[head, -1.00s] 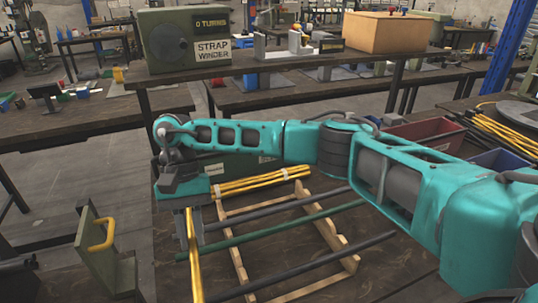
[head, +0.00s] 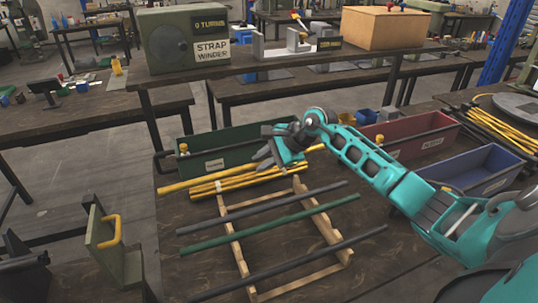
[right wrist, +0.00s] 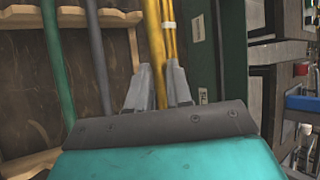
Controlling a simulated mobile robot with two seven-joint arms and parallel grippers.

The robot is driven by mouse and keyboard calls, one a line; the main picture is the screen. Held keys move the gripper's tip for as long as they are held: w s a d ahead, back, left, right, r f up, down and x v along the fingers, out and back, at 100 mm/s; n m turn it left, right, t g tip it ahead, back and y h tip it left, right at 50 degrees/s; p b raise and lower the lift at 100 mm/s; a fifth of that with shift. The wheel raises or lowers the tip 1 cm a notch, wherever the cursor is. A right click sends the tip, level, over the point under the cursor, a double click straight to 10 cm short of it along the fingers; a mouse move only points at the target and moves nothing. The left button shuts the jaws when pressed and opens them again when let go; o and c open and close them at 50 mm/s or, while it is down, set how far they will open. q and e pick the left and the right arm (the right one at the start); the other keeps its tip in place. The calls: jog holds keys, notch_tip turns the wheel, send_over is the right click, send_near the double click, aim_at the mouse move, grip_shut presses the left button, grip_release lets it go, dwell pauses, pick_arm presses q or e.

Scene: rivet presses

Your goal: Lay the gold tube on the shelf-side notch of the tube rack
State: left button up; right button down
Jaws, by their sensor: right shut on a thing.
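The wooden tube rack (head: 238,250) stands on the bench with two dark tubes (head: 262,208) and a green tube (head: 270,226) across it. My right gripper (head: 270,162) is beyond the rack's shelf-side end, shut on the gold tube (head: 180,185). The tube runs roughly parallel to the racked tubes. In the right wrist view the gold tube (right wrist: 153,35) passes between the fingertips (right wrist: 160,85), beside the end of the rack rail (right wrist: 120,18). Its height above the rack cannot be told. My left gripper is not in view.
Other gold tubes with white bands (head: 235,182) lie close by the held tube. Green (head: 225,150), red (head: 415,138) and blue (head: 475,170) bins line the back and right. A grey-green stand with a yellow handle (head: 108,240) is at left. The shelf (head: 290,65) is behind.

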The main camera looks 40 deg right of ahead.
jog(key=f+b, duration=0.2)
jog(key=f, duration=0.1)
jog(key=d+f+b, duration=0.1)
jog(key=f+b, duration=0.1)
jog(key=f, duration=0.1)
jog(key=f+b, duration=0.2)
jog(key=f, duration=0.1)
jog(key=shift+s+d+f, duration=0.1)
jog(key=shift+d+f, duration=0.05)
jog(key=shift+d, duration=0.15)
jog(key=shift+f+b, duration=0.35)
jog(key=c, duration=1)
grip_release()
jog(key=shift+o, duration=0.2)
